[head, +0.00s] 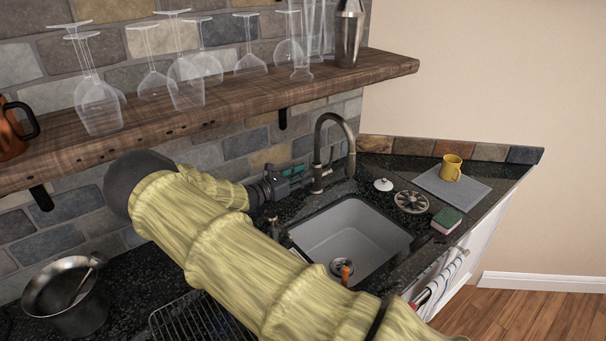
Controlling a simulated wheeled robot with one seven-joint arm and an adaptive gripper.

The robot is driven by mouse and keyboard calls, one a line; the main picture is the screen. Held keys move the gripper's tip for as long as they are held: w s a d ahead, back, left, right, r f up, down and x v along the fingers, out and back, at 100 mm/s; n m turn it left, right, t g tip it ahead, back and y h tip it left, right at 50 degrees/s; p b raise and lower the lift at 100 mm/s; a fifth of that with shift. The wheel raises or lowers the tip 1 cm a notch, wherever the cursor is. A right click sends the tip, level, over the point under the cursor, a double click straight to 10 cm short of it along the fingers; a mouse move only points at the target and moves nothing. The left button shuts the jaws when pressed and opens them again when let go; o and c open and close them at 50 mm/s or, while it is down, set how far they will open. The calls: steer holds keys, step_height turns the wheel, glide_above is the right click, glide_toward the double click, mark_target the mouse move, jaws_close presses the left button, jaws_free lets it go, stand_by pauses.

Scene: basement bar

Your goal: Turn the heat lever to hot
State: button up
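The dark metal faucet (318,150) stands at the back edge of the sink, with its tall spout arching to the right over the basin. Its heat lever is not clearly distinguishable; it is small near the faucet body and may be partly covered by my gripper. My gripper (300,179) is at the left side of the faucet's lower body, very close to it. Whether they touch is not clear. The fingers are small and seen from behind, so their opening does not show. My yellow-sleeved arm crosses the foreground and hides part of the counter.
The sink basin (340,238) is below and right. A wooden shelf (215,98) with hanging-style glassware sits above my arm. A pot (68,298) is at lower left. A sponge (447,220), strainer (411,202) and yellow mug (451,168) are on the right counter.

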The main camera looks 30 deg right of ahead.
steer(key=shift+d, duration=0.1)
jaws_close()
